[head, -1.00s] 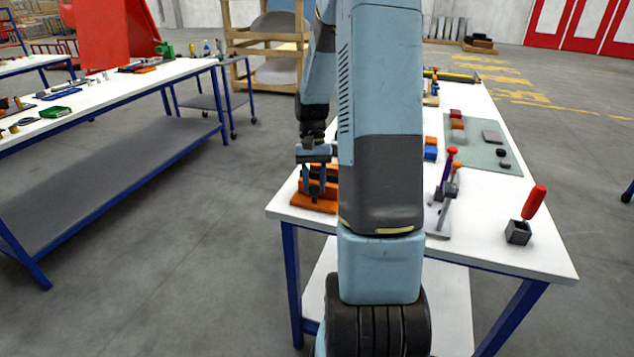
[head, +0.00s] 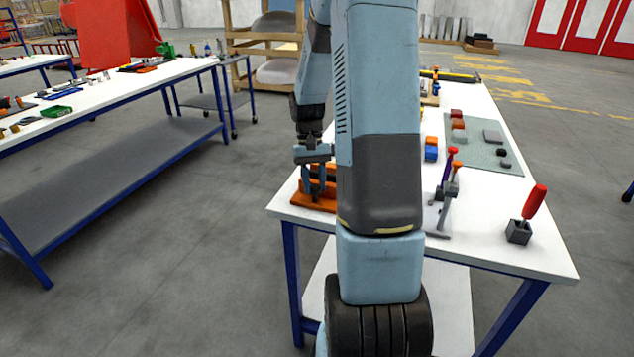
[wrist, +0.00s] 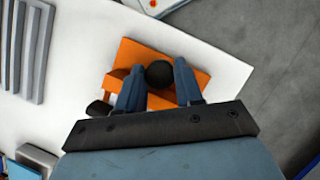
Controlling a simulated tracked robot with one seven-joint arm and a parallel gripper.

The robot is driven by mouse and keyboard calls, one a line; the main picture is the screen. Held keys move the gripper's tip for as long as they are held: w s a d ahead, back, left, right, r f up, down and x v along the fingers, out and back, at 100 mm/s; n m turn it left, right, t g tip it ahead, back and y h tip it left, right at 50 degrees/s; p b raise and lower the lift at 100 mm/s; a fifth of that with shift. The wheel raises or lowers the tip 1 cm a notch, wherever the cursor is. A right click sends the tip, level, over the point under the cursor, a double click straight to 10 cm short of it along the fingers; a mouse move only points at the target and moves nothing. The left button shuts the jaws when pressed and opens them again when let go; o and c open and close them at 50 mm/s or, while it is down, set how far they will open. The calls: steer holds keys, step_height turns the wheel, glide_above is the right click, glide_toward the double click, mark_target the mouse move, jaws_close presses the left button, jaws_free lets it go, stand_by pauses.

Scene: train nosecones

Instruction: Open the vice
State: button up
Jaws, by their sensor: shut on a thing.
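The orange vice (head: 318,204) stands near the left front corner of the white workbench, partly hidden behind my arm in the head view. In the wrist view the orange vice (wrist: 190,65) lies below my gripper, with a round black knob (wrist: 159,74) on it. My gripper (head: 316,188) points down over the vice. In the wrist view my gripper's two fingers (wrist: 160,85) stand on either side of the black knob and are shut on it. A dark block (wrist: 99,109) shows beside the left finger. How far apart the vice's jaws are cannot be told.
To the right on the white bench (head: 480,246) are a grey clamp (head: 445,205), a red-handled tool in a grey block (head: 518,232) and a green-grey mat (head: 485,150) with small blocks. Another long bench (head: 150,80) stands at the left, across open floor.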

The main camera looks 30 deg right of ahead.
steer(key=shift+w+r, duration=0.1)
steer(key=shift+w, duration=0.2)
steer(key=o, duration=0.9)
steer(key=shift+o, duration=0.6)
steer(key=shift+s, duration=0.1)
steer(key=v, duration=1.3)
steer(key=shift+r, duration=0.25)
